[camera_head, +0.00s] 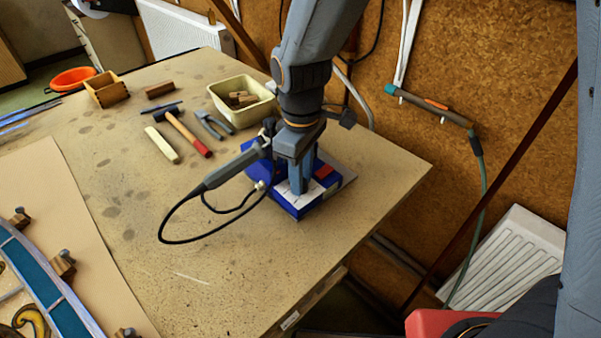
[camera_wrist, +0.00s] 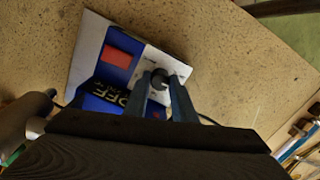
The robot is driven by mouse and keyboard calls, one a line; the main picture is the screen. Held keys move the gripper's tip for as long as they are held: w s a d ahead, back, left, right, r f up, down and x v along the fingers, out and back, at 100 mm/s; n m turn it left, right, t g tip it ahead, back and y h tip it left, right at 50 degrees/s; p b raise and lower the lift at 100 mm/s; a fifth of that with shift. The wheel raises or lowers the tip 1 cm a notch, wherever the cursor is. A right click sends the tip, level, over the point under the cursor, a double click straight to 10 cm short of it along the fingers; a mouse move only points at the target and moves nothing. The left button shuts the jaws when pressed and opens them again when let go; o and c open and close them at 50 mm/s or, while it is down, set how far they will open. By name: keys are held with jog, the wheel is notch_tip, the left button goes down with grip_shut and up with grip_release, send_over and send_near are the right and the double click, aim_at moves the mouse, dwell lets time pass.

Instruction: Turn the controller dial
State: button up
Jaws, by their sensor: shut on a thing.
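The controller (camera_head: 297,207) is a blue box with a white top and a red switch, standing on the workbench near its right edge. The dial (camera_wrist: 160,80) is a small black knob on the white face. My gripper (camera_wrist: 164,86) points down at the controller with its fingers on either side of the dial, shut on it. In the head view my gripper (camera_head: 298,183) hides the dial.
A soldering iron (camera_head: 232,166) with a looped black cable stands beside the controller on the left. The leaded panel (camera_head: 45,275) is at front left. The bench's front middle (camera_head: 190,270) is clear.

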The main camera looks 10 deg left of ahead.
jog(key=m+p, duration=0.1)
jog(key=m, duration=0.2)
jog(key=shift+r+m+p, duration=0.1)
jog(key=shift+m+p, duration=0.25)
jog(key=shift+m, duration=0.05)
jog(key=shift+w+m+p, duration=0.1)
jog(key=shift+m+p, duration=0.65)
jog(key=shift+m, duration=1.05)
jog(key=o, duration=1.1)
jog(key=shift+c, duration=0.2)
jog(key=shift+r+b, duration=1)
jog(key=shift+r, duration=2.85)
